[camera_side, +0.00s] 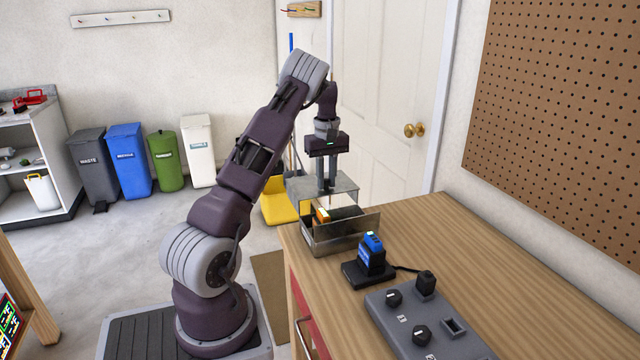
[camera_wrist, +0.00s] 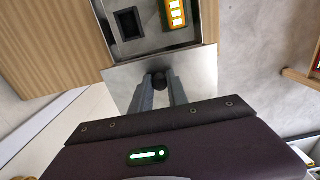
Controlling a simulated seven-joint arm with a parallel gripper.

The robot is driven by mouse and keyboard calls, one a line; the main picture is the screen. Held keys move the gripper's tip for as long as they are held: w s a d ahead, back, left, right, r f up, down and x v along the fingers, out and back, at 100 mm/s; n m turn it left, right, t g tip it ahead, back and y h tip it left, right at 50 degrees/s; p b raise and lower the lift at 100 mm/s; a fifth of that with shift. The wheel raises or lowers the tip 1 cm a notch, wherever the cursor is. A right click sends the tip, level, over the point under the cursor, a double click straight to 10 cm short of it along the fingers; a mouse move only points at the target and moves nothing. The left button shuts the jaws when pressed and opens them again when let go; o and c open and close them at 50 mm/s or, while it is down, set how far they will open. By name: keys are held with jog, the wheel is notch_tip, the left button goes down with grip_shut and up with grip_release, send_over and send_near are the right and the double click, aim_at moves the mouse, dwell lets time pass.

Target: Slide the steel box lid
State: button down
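The steel box (camera_side: 345,235) stands near the left end of the wooden table. In the wrist view its uncovered inside shows beside the box wall (camera_wrist: 208,22). The flat steel lid (camera_side: 346,186) is shifted off much of the opening and reaches out past the table end, also in the wrist view (camera_wrist: 200,75). A dark round knob (camera_wrist: 158,80) sits on the lid. My gripper (camera_side: 327,190) points down at the lid, and in the wrist view its two fingers (camera_wrist: 158,86) close on the knob from both sides.
An orange-yellow item (camera_side: 322,215) lies in the box. A blue device on a black base (camera_side: 371,257) and a grey panel with knobs (camera_side: 425,325) stand on the table to the right. The table's far right is clear. A yellow bucket (camera_side: 279,208) stands on the floor behind.

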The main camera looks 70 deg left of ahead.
jog(key=shift+d, duration=0.1)
jog(key=d, duration=1.1)
jog(key=shift+d, duration=0.35)
jog(key=c, duration=1.3)
grip_release()
notch_tip(320, 180, up, 7)
dwell(0.4)
